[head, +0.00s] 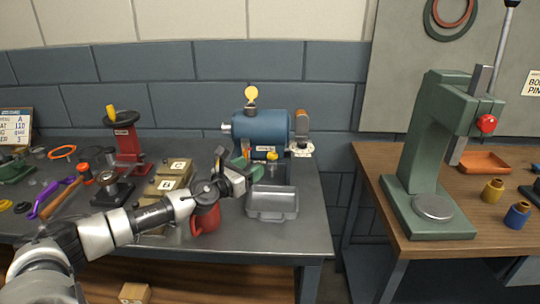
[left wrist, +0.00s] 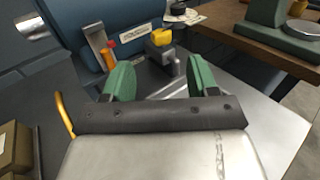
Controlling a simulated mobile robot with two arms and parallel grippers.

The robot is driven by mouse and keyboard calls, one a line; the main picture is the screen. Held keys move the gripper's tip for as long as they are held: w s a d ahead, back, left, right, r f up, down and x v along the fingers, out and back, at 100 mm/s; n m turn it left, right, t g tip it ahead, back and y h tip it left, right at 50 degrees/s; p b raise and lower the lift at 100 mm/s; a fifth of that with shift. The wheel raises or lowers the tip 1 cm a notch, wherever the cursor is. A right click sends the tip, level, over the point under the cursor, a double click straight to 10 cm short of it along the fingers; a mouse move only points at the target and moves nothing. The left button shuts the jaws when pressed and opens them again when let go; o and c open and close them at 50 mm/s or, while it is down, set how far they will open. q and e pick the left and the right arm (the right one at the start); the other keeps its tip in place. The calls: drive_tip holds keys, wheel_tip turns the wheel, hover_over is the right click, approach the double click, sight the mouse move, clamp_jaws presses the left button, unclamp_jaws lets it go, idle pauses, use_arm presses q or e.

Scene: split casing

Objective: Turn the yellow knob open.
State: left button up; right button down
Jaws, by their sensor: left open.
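A small yellow knob (head: 272,156) sits on top of a dark grey valve-like block (head: 273,170) on the grey workbench, in front of the blue bench machine. In the left wrist view the yellow knob (left wrist: 163,36) shows on its block (left wrist: 162,58), beyond the fingertips and roughly between them. My left gripper (head: 247,167), with green finger pads, is open and empty just left of the knob in the head view. Its two fingers (left wrist: 161,80) are apart and do not touch the knob. My right gripper is not in view.
The blue machine (head: 262,130), with a yellow disc (head: 251,93) above it, stands behind. A grey tray (head: 272,216) is in front of the block. A red mug (head: 206,222) and labelled boxes (head: 165,184) stand near my left arm. A green press (head: 420,150) is on the wooden table.

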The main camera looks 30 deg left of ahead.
sight(269, 156)
use_arm(q)
drive_tip(key=w, duration=0.7)
drive_tip(key=shift+w+d, duration=0.25)
drive_tip(key=shift+d, duration=0.15)
drive_tip(key=shift+w+f, duration=0.1)
drive_tip(key=shift+w, duration=0.55)
